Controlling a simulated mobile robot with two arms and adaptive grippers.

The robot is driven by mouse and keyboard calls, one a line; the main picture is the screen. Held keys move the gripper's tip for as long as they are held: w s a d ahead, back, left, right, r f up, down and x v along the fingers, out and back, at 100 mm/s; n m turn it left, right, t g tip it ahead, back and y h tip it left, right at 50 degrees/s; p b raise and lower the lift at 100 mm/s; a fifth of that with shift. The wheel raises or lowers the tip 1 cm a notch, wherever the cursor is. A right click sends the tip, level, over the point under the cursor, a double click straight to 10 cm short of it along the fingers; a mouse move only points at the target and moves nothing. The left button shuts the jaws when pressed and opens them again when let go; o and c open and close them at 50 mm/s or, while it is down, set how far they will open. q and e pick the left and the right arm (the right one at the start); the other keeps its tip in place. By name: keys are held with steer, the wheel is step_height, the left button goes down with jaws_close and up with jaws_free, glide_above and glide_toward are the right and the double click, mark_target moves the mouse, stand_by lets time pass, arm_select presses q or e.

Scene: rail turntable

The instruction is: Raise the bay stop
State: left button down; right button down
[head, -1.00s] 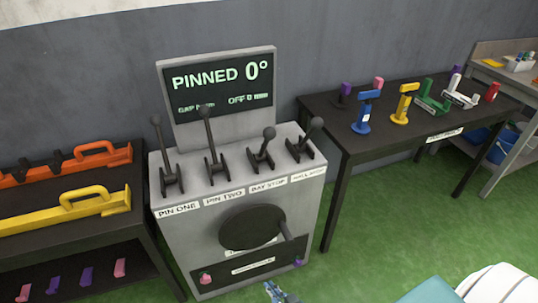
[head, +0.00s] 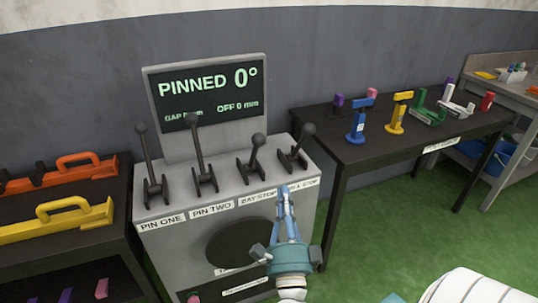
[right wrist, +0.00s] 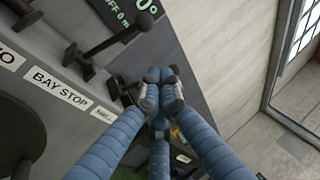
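The grey console (head: 165,245) carries a row of levers. The bay stop lever (head: 256,150) is third from the left, short and leaning slightly right, above its BAY STOP label (head: 263,198). In the right wrist view, a lever with a dark round knob (right wrist: 144,20) rises above the BAY STOP label (right wrist: 62,90). My right gripper (head: 286,190) is in front of the console's right part, below the levers and apart from the bay stop lever. Its blue fingers meet at the tips (right wrist: 160,88) and look empty. My left gripper is not in view.
The pin one (head: 146,160) and pin two (head: 198,155) levers stand tall on the left. A fourth lever (head: 300,145) leans right beside the bay stop lever. The display (head: 208,92) reads PINNED 0°. Tables with coloured parts flank the console.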

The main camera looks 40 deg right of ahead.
steer(key=w+a+p+x, duration=0.1)
steer(key=a+p+x, duration=0.1)
steer(key=x, duration=1)
steer(key=shift+w+r+p, duration=0.25)
steer(key=shift+w+p, duration=0.3)
steer(key=shift+p, duration=0.35)
steer(key=shift+a, duration=0.1)
